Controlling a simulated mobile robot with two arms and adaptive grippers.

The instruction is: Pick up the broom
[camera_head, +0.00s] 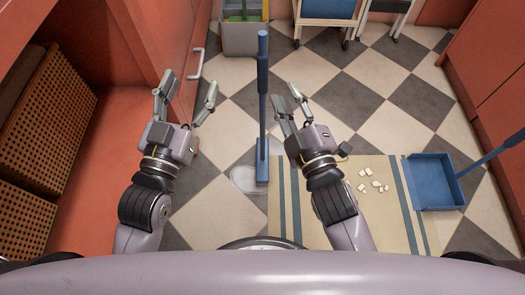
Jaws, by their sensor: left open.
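The blue broom (262,110) stands upright near the middle of the head view, its long handle pointing up and its head low on the floor. My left gripper (188,86) is open and empty, to the left of the broom with a clear gap between them. My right gripper (290,103) is just right of the broom handle in the picture. Its two fingers are seen obliquely, so how far apart they are is unclear. No contact with the broom shows.
A blue dustpan (434,183) lies at the right, beside a striped mat (386,212) with several pale crumbs (370,184). A pale puddle (243,178) is by the broom head. A bin (238,40) and blue cart (328,10) stand behind. Red cabinets line both sides.

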